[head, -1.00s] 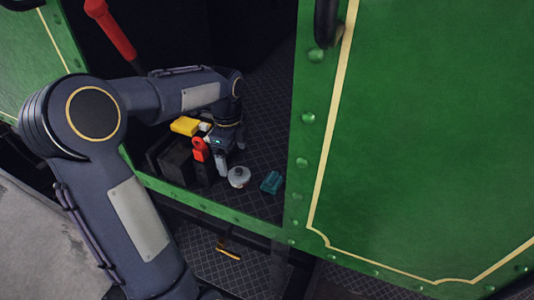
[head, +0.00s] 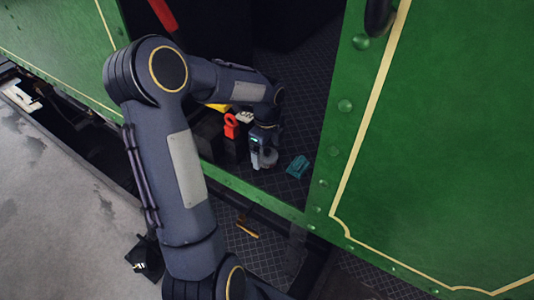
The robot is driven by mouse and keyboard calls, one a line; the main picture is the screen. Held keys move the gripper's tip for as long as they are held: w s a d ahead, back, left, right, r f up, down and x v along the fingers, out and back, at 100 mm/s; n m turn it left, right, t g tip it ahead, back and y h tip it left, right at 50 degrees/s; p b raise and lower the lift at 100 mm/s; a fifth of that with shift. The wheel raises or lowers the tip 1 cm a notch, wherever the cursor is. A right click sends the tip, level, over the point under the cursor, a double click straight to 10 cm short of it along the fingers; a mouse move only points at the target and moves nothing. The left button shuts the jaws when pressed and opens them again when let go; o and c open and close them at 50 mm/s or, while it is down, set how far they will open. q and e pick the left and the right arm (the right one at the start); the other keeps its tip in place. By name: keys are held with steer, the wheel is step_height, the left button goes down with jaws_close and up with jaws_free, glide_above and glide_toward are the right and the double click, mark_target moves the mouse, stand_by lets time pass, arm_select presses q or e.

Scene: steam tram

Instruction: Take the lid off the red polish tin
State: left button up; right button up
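My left arm comes in from the left and reaches through the doorway of the green tram. My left gripper (head: 263,152) points down to the dark cab floor. A small round grey tin (head: 265,162) is right at its fingertips and partly hidden by them. The tin's sides are too small and covered to tell their colour, and I cannot make out its lid apart from its body. I cannot tell whether the fingers are closed on it or just around it. My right gripper is not in view.
A teal object (head: 298,166) lies on the floor right of the tin. A red ring-topped object (head: 231,127), a yellow object (head: 218,107) and a pale one (head: 246,116) are to the left. The green panel (head: 450,130) borders the opening. A yellow-handled tool (head: 247,230) lies lower down.

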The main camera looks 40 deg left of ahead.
arm_select(q)
steer(key=c, duration=1)
steer(key=shift+c, duration=0.2)
